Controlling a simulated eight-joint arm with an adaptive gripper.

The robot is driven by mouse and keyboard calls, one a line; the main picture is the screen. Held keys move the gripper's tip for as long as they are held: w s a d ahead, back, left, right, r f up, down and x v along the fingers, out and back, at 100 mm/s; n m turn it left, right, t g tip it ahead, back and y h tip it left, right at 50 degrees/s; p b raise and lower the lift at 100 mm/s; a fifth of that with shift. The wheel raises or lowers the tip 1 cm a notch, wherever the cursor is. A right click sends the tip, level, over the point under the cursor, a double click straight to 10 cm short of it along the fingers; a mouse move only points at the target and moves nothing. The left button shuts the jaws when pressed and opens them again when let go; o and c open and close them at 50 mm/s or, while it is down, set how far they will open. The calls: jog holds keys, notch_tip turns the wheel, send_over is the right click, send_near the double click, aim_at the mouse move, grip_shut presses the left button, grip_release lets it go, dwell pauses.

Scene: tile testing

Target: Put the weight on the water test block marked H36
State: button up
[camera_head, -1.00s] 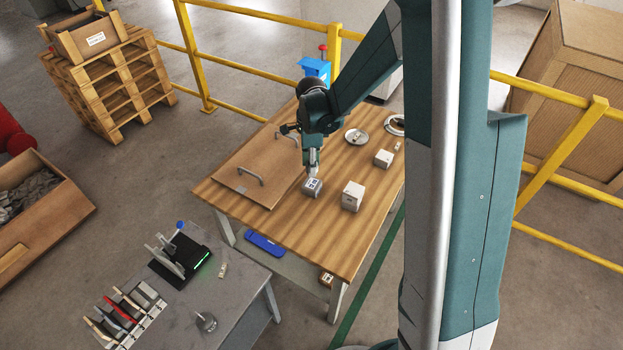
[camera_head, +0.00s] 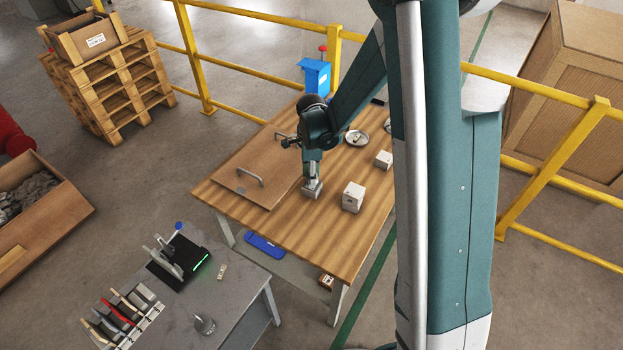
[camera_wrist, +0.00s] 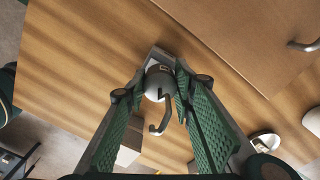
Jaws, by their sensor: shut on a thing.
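My gripper (camera_wrist: 172,90) is shut on a rounded grey metal weight (camera_wrist: 157,82) with a curved hook (camera_wrist: 160,126). In the head view my gripper (camera_head: 312,178) points down over a small grey block (camera_head: 313,190) on the wooden table, right of the brown board. A grey block's pale edge (camera_wrist: 152,56) shows just behind the weight in the wrist view. I cannot tell if the weight touches it. The fingers hide much of both, and no H36 marking is readable. A white block (camera_head: 352,198) stands to the right, and another pale block (camera_head: 383,159) stands farther back.
The brown board (camera_head: 228,187) with metal handles lies on the left of the wooden table (camera_head: 302,237). A round dish (camera_head: 357,138) lies behind. A grey bench (camera_head: 248,300) stands in front, carrying a black device (camera_head: 178,262) and a small metal object (camera_head: 204,325). Yellow rails border the back.

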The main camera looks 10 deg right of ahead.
jog(key=shift+f, duration=0.3)
jog(key=shift+f, duration=0.15)
jog(key=o, duration=1.2)
jog(key=shift+r+p, duration=1.15)
jog(key=shift+r, duration=5)
